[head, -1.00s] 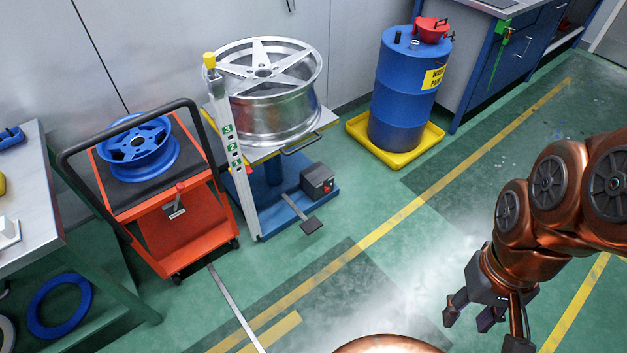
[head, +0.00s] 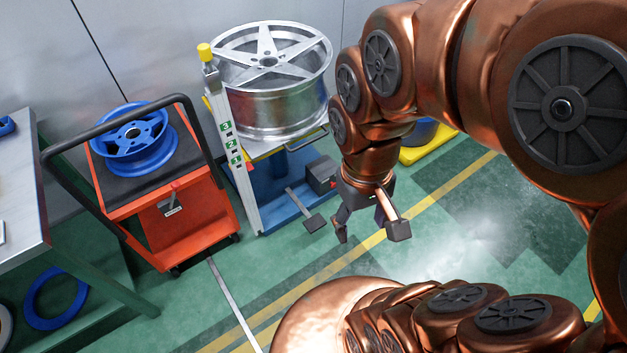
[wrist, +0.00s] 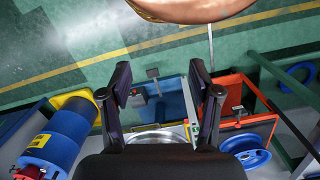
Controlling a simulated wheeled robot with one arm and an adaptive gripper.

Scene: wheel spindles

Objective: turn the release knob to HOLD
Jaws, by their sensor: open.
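No marking that reads HOLD is legible, so I cannot tell for sure which part is the release knob. A silver post with a yellow cap (head: 204,52) and green numbered labels (head: 231,143) stands at the left of the blue lift table. A dark box (head: 321,174) sits on the table's base; it also shows in the wrist view (wrist: 137,96) with a small red part. My gripper (head: 369,230) is open and empty, right of the lift table, pointing down. Its spread fingers frame the wrist view (wrist: 163,85).
A silver wheel (head: 270,118) lies on the lift table and a blue wheel (head: 136,140) on the cart. A foot pedal (head: 315,223) sticks out in front. A blue drum (wrist: 62,138) stands in a yellow tray (head: 412,155). A workbench (head: 25,215) is at left. The floor in front is clear.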

